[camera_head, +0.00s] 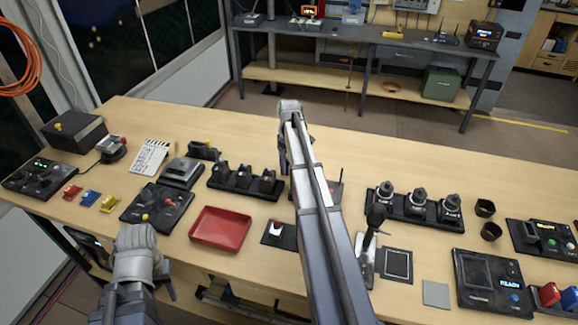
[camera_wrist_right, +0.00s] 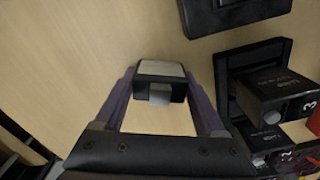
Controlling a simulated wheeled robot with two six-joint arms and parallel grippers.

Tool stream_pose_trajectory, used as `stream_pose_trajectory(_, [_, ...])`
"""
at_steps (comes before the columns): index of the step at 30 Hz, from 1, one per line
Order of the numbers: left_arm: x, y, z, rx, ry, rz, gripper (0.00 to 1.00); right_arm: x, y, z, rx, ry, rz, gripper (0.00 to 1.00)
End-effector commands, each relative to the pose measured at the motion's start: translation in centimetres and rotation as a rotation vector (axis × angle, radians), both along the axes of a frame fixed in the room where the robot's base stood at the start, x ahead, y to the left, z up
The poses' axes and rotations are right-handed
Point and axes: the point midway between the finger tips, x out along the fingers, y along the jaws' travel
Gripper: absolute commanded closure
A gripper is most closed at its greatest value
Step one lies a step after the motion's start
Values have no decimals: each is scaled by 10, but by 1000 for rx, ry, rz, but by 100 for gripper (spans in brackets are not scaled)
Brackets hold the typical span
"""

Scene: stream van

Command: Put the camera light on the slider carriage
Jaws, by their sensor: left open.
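In the right wrist view a small black block with a pale top panel and a grey tab, apparently the camera light (camera_wrist_right: 160,70), sits between the two fingers of my right gripper (camera_wrist_right: 161,88). Both fingers appear to touch its sides. In the head view my right gripper (camera_head: 290,108) reaches over the table's far side, and my arm hides what it holds. My left gripper (camera_head: 138,258) is open and empty at the table's front left edge. I cannot tell the slider carriage for sure; the arm hides part of the table's middle.
A black upright device (camera_head: 370,240) stands close right of my right arm.

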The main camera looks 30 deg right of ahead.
Motion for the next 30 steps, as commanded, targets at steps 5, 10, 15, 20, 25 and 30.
stream_pose_trajectory(5, [0,0,0,0,0,0,50,0,0,0,0,0,0,52])
stream_pose_trajectory(10, [0,0,0,0,0,0,50,0,0,0,0,0,0,71])
stream_pose_trajectory(15, [0,0,0,0,0,0,50,0,0,0,0,0,0,90])
stream_pose_trajectory(20, [0,0,0,0,0,0,50,0,0,0,0,0,0,100])
stream_pose_trajectory(25, [0,0,3,0,0,0,50,0,0,3,0,0,0,100])
stream_pose_trajectory(30, [0,0,14,0,0,0,50,0,0,14,0,0,0,100])
